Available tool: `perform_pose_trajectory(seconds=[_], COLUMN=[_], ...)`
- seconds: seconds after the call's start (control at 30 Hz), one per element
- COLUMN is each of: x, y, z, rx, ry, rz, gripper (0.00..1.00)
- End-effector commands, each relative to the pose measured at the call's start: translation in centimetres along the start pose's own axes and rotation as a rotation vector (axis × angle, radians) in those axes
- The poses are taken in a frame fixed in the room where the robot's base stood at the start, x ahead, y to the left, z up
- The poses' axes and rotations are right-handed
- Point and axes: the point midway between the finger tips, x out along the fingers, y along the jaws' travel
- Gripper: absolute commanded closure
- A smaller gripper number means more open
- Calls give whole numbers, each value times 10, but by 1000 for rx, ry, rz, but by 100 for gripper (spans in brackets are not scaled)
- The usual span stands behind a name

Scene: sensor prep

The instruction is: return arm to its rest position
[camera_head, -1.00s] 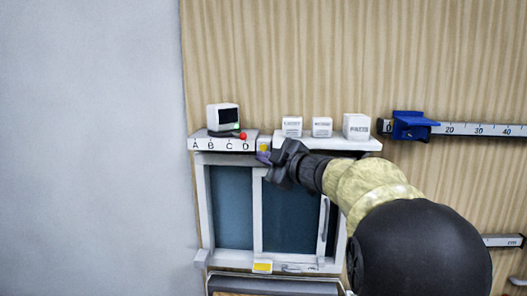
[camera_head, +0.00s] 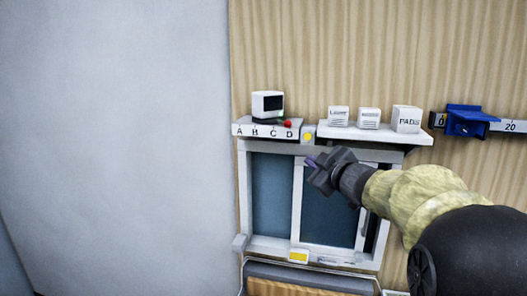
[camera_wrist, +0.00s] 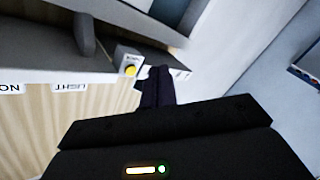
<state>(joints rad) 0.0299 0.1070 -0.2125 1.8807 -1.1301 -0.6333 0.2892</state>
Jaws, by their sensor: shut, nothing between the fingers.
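My gripper (camera_head: 318,168) is in front of the upper part of a white-framed window unit (camera_head: 297,215), just below a small box with a yellow button (camera_head: 308,136). It holds nothing and its fingers are together. In the wrist view the dark fingers (camera_wrist: 157,88) are close together, near the yellow button (camera_wrist: 130,71) in the picture. I cannot tell the exact gap between the fingers and the box.
A shelf lettered A to D (camera_head: 262,130) holds a small white device (camera_head: 268,104) and a red-topped item (camera_head: 287,124). A right shelf (camera_head: 375,133) carries white boxes. A blue slider (camera_head: 466,121) sits on a ruler (camera_head: 511,127). The left wall is bare.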

Motion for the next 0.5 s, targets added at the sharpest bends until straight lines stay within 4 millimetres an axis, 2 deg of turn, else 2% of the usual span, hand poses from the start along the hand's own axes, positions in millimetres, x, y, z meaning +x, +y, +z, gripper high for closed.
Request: perform_pose_trajectory(seconds=[0.03,0.17,0.27,0.4,0.5], x=[-2,-16,-36,-73,-105], y=[-14,-54,-95,-157,-203], z=[20,77,119,166,190], rx=[61,233,356,504,597], ry=[-61,-267,-441,-674,-836], rz=[18,58,59,27,-14], gripper=[100,100,100,100,100])
